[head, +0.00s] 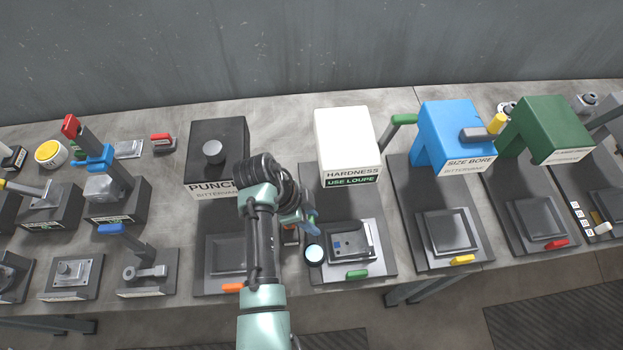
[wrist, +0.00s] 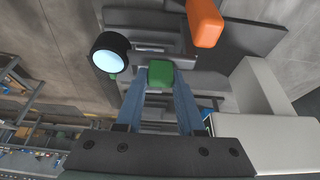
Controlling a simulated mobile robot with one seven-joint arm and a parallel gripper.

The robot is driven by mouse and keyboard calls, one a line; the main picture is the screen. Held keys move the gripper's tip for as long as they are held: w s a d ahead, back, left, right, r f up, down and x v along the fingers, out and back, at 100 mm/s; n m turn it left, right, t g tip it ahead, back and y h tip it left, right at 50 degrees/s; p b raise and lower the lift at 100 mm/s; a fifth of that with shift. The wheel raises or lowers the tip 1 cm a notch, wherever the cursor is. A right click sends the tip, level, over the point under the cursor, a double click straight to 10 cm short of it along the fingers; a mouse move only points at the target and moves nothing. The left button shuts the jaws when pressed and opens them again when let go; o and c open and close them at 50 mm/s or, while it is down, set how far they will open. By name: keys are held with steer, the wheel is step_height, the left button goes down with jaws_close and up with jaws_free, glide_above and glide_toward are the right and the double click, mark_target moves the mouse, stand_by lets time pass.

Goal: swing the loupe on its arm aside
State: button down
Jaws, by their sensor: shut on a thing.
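The loupe (head: 314,254), a round pale lens in a black rim, is at the left front of the white HARDNESS press (head: 346,140), left of its plate (head: 352,242). In the wrist view the loupe (wrist: 110,56) is left of my fingertips. My gripper (head: 314,229) is just behind the loupe in the head view. In the wrist view my gripper (wrist: 160,78) is shut on a green block (wrist: 160,73), which looks like the grip on the loupe's arm. The loupe's arm itself is mostly hidden by my gripper.
The black PUNCH station (head: 217,150) with an orange tab (head: 232,288) is to the left, partly behind my arm. The blue SIZE BORE press (head: 452,133) is to the right. A green tab (head: 357,274) sits at the HARDNESS base's front. The floor is clear in front.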

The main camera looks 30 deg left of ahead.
stand_by(0.3)
steer(key=c, duration=0.5)
jaws_free()
steer(key=shift+a, duration=0.1)
steer(key=shift+p+v, duration=0.35)
steer(key=shift+v, duration=6.1)
